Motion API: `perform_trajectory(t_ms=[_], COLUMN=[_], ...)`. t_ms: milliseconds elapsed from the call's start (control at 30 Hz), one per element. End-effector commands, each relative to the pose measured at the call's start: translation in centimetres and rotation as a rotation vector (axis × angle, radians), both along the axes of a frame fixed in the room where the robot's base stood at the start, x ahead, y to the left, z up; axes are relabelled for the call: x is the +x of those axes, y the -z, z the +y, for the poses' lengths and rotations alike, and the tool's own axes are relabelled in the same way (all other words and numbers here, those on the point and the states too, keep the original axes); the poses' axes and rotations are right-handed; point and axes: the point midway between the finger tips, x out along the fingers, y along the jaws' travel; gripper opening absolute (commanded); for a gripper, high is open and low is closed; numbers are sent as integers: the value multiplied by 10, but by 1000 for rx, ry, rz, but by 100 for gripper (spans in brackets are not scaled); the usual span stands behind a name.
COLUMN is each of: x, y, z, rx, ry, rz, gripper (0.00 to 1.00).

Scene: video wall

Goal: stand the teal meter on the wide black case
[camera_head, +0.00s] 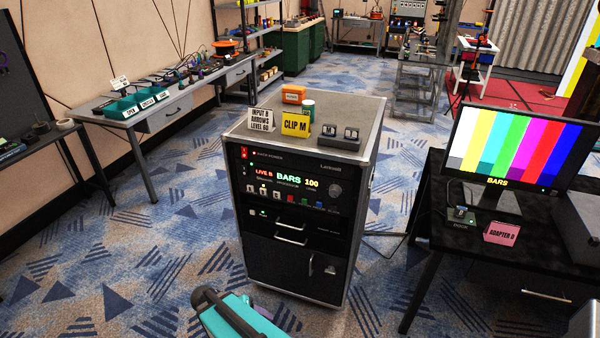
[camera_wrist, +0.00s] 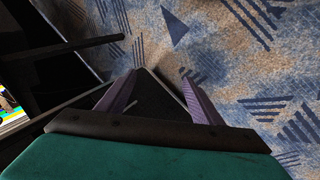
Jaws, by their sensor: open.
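My gripper (camera_wrist: 160,76) is open and empty in the wrist view, its two purple-grey fingers apart over a dark surface and the blue patterned carpet. In the head view, my teal arm end with a dark part shows at the bottom centre, away from the tabletops. A small dark teal-green unit (camera_head: 461,217) stands on the black table at right; I cannot tell whether it is the teal meter. A wide, flat dark case (camera_head: 580,228) lies on the same table, cut off by the right edge. Its visible top looks bare.
A wheeled rack (camera_head: 290,225) stands in the centre, bearing an orange box (camera_head: 293,94), a green can (camera_head: 308,108), signs and a switch box (camera_head: 339,137). Carpet is open at left.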

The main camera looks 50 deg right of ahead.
Motion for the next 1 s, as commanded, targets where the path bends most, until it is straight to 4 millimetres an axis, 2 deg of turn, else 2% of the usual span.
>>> perform_trajectory(t_ms=[100,300,600,700,900,1000], x=[-29,-81,-147,-157,-159,-158], y=[29,68,101,104,103,103], z=[33,84,141,155,178,183], rx=[77,222,463,543,680,719], ry=[-60,-159,-285,-325,-430,-486], rz=[81,214,361,380,388,396], gripper=[60,60,60,60,60,60])
